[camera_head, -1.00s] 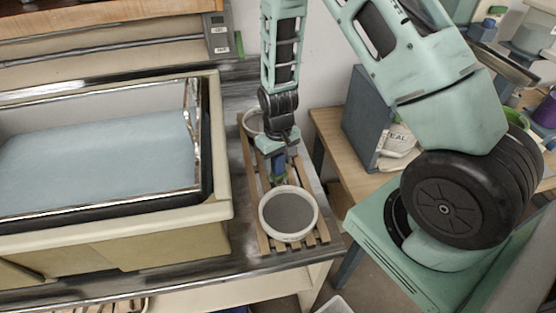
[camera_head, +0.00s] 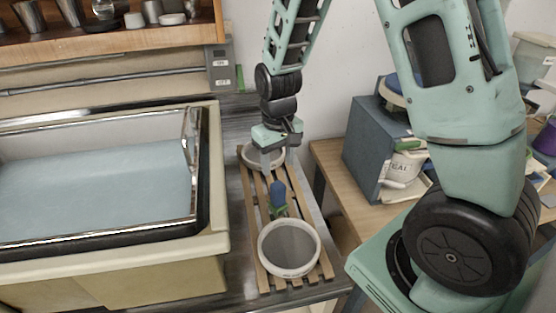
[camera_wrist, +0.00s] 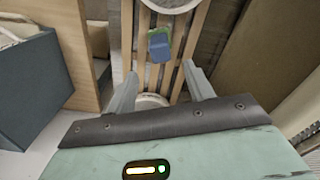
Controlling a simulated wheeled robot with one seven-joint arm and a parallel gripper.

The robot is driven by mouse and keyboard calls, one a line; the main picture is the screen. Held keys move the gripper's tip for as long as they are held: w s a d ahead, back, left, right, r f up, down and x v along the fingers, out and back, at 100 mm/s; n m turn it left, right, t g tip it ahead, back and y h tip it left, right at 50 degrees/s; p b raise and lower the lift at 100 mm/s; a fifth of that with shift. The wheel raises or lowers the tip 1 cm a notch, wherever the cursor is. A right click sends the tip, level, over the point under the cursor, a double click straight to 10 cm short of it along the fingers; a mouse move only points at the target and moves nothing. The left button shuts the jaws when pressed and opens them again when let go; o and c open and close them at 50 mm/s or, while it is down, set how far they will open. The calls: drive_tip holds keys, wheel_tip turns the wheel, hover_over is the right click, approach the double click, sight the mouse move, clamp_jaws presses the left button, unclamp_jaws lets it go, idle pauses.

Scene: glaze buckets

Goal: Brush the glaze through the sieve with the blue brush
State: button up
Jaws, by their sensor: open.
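The blue brush (camera_head: 278,195), with some green on it, is on the slatted wooden rack (camera_head: 256,225), beside the near bucket. I cannot tell whether it lies flat or leans. The near white bucket (camera_head: 263,250) has a round grey inside; I cannot make out the sieve mesh clearly. My gripper (camera_head: 277,160) is open and empty above the far white bucket (camera_head: 250,153), which it partly hides. In the wrist view the brush (camera_wrist: 160,46) is beyond my open fingertips (camera_wrist: 160,70), apart from them. The far bucket's rim (camera_wrist: 151,99) shows between the fingers.
A large cream basin (camera_head: 215,235) with pale blue liquid stands to the left of the rack. A blue-grey box (camera_head: 370,145) and a white labelled container (camera_head: 405,165) stand on a wooden table at right. A wall shelf with metal cups (camera_head: 152,12) is at upper left.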

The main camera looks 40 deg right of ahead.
drive_tip(key=shift+r, duration=0.35)
drive_tip(key=s+a+r+n+y, duration=0.1)
drive_tip(key=s+a+r+n, duration=0.1)
drive_tip(key=s+a+r, duration=0.3)
drive_tip(key=s+a+r+n, duration=0.1)
drive_tip(key=s+a, duration=0.1)
drive_tip(key=a, duration=0.5)
drive_tip(key=s+a+r+n, duration=0.1)
drive_tip(key=s+a+n, duration=0.1)
drive_tip(key=s, duration=0.5)
drive_tip(key=s+a+r+n, duration=0.2)
drive_tip(key=s+a, duration=0.2)
drive_tip(key=s, duration=0.3)
drive_tip(key=shift+s+r+n, duration=0.15)
drive_tip(key=shift+r+n, duration=0.15)
drive_tip(key=shift+n, duration=0.1)
